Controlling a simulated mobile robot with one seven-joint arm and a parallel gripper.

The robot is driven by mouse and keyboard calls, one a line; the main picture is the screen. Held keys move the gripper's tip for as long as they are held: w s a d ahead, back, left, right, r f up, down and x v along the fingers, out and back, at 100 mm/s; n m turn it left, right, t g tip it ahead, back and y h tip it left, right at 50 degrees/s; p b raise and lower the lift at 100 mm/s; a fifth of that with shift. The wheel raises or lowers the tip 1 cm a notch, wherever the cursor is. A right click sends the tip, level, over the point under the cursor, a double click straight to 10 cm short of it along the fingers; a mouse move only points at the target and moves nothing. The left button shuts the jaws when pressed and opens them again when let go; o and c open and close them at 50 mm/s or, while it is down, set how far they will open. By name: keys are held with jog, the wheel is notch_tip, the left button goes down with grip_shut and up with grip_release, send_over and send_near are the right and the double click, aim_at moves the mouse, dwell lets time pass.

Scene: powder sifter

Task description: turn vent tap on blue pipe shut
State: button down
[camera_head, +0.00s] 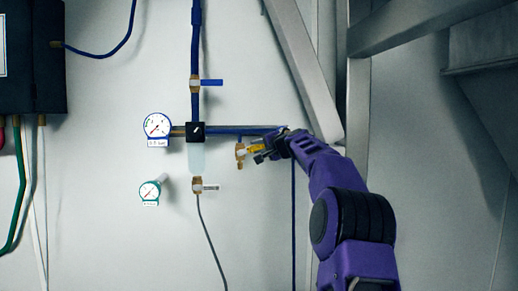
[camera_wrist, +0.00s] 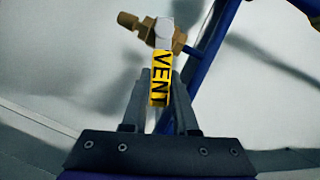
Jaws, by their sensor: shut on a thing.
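The vent tap is a brass valve (camera_head: 240,152) on a short branch below the horizontal blue pipe (camera_head: 232,131). Its yellow handle (camera_head: 256,149) points to the right in the head view, across the upright brass body. In the wrist view the handle (camera_wrist: 161,80) reads VENT and runs from the brass body (camera_wrist: 150,30) down between my fingers. My gripper (camera_head: 262,153) comes in from the right and is shut on the handle. In the wrist view my gripper (camera_wrist: 158,100) has one finger on each side of the handle.
A blue-handled valve (camera_head: 208,82) is on the vertical blue pipe above. A diagonal grey beam (camera_head: 305,70) stands close above my wrist.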

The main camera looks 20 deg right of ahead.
jog(key=shift+d+f+m+t+b, duration=0.15)
jog(key=shift+f+m+t+b, duration=0.25)
jog(key=shift+f+m+b, duration=0.7)
jog(key=shift+m+t+b, duration=0.3)
jog(key=shift+m+b, duration=0.2)
jog(key=shift+b, duration=0.55)
jog(key=shift+r, duration=0.1)
jog(key=c, duration=0.7)
grip_release()
jog(key=s, duration=0.5)
jog(key=s+d, duration=0.1)
jog(key=s, duration=0.5)
jog(key=s+d+b, duration=0.1)
jog(key=s, duration=0.5)
jog(key=shift+s, duration=0.15)
